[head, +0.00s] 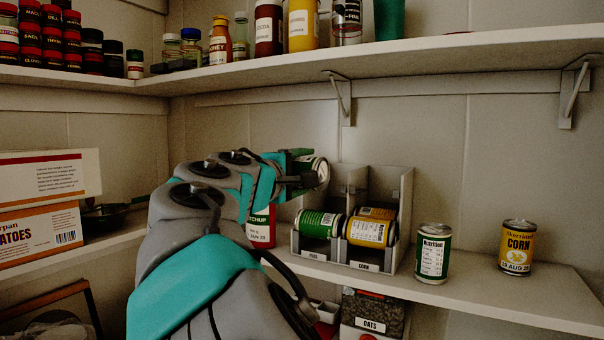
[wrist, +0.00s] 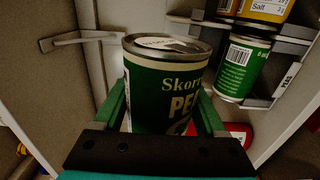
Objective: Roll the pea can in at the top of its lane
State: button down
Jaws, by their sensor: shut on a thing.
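A green pea can (wrist: 165,92) sits between the two green fingers of my gripper (wrist: 166,106) in the wrist view, its label reading "PE". In the head view my gripper (head: 304,164) holds this can (head: 317,173) in the air at the upper left of the grey can rack (head: 404,190). The rack has two lanes, labelled PEAS on the left and CORN on the right. A green can (head: 318,223) lies on its side at the bottom of the pea lane. My arm partly hides the held can and the rack's left side.
Yellow corn cans (head: 368,231) lie in the corn lane. A green-labelled can (head: 433,253) and a corn can (head: 517,246) stand on the shelf to the right. A ketchup container (head: 262,228) stands left of the rack. The upper shelf (head: 455,58) with brackets overhangs.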

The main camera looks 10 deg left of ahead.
jog(key=f+x, duration=0.1)
jog(key=x, duration=1.2)
jog(key=shift+w+f, duration=0.3)
jog(key=shift+f, duration=0.05)
dwell(1.3)
grip_release()
dwell(0.3)
jog(key=shift+s, duration=0.1)
